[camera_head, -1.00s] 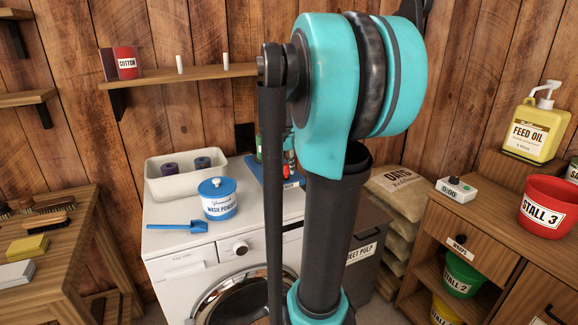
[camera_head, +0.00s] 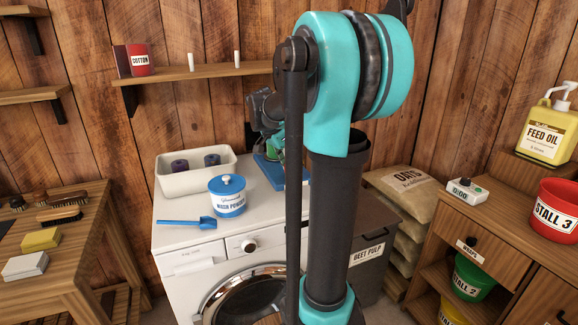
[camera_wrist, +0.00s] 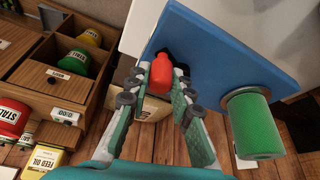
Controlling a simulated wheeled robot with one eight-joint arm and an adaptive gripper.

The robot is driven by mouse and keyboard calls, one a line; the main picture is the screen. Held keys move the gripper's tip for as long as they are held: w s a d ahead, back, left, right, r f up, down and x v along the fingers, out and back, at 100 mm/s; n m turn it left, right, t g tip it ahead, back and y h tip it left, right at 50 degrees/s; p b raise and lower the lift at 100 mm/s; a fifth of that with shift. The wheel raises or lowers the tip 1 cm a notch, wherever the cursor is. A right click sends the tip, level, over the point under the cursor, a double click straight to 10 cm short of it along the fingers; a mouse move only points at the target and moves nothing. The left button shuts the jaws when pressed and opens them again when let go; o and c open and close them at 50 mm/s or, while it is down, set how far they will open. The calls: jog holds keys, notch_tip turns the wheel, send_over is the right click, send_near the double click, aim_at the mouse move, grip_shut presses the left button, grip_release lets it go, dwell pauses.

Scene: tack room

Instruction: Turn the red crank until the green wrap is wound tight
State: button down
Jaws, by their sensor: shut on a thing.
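The red crank (camera_wrist: 158,72) has its knob between the two fingers of my gripper (camera_wrist: 160,75) in the wrist view. My gripper is shut on it. The crank stands by the edge of a blue board (camera_wrist: 225,58). The green wrap (camera_wrist: 256,125) is a roll on a round pale holder on the same board, to the right of my gripper and apart from it. In the head view the blue board (camera_head: 267,168) lies on the white washer top, mostly hidden behind my arm. The crank is hidden there.
A blue-lidded wash powder tub (camera_head: 228,196), a blue scoop (camera_head: 188,222) and a white tray (camera_head: 196,178) with two dark rolls share the washer top (camera_head: 275,205). A wooden cabinet (camera_head: 500,235) with buckets stands right; a bench with brushes (camera_head: 62,214) stands left.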

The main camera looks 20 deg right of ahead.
dwell(0.3)
jog(key=c, duration=1.3)
grip_release()
jog(key=v, duration=1.2)
jog(key=s+a+f+n+t+y, duration=0.1)
jog(key=s+a+f+n, duration=0.1)
jog(key=s+f+n, duration=0.3)
jog(key=s+a+f+n+t+y, duration=0.1)
jog(key=s+a+f+n+y, duration=0.1)
jog(key=s+f, duration=0.6)
jog(key=s+a+f+n+y, duration=0.1)
jog(key=s+a+f+n, duration=0.2)
jog(key=s+f+n, duration=0.4)
jog(key=shift+s+a+f+n+t, duration=0.1)
jog(key=shift+a+f+n+t, duration=0.1)
jog(key=shift+f, duration=2.15)
jog(key=shift+s+a+f+n+t, duration=0.1)
jog(key=shift+a+f+t, duration=0.1)
jog(key=shift+f, duration=2.1)
